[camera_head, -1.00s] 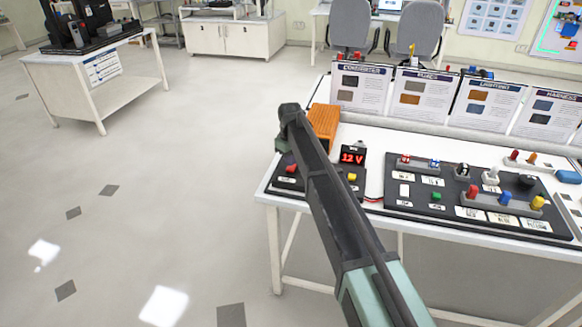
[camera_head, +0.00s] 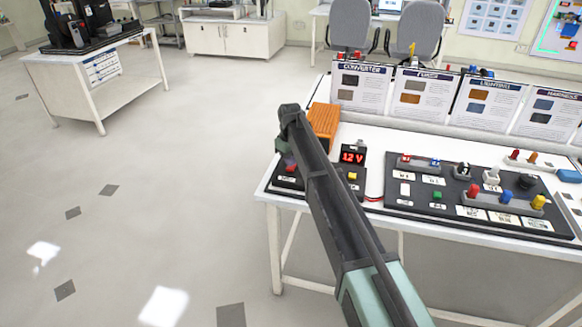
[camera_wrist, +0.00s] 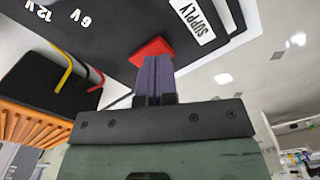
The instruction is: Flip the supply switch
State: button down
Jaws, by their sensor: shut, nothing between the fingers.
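The red supply switch (camera_wrist: 152,49) shows in the wrist view on a black panel (camera_wrist: 110,30), beside a white label reading SUPPLY (camera_wrist: 192,20). My gripper (camera_wrist: 155,64) is shut and empty. Its fingertips are right at the switch's near edge and seem to touch it. In the head view my arm covers much of the supply panel, and only a small red patch of the switch (camera_head: 290,165) shows left of the arm. I cannot tell which way the switch is set.
A red-lit voltage display (camera_head: 352,157) and a yellow button (camera_head: 352,176) stand right of my arm. An orange finned block (camera_head: 324,121) is behind. A larger black control board (camera_head: 400,203) lies to the right. The floor left of the table is clear.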

jog(key=shift+f+b, duration=0.85)
jog(key=shift+f, duration=0.05)
dwell(0.3)
jog(key=shift+r, duration=0.1)
notch_tip(320, 180, up, 7)
jog(key=p, duration=0.7)
jog(key=s+d+r+m+p, duration=0.1)
jog(key=s+d+m, duration=0.2)
jog(key=s+d, duration=0.5)
jog(key=s+d+r+m+p, duration=0.1)
jog(key=s+d, duration=0.6)
jog(key=s, duration=0.9)
jog(key=s+d+r+m+p, duration=0.2)
jog(key=s+d+m, duration=0.3)
jog(key=s+d, duration=0.3)
jog(key=s, duration=0.4)
jog(key=shift+s+d+m, duration=0.3)
jog(key=shift+d+m, duration=0.05)
jog(key=shift+m, duration=0.05)
jog(key=shift+r, duration=0.1)
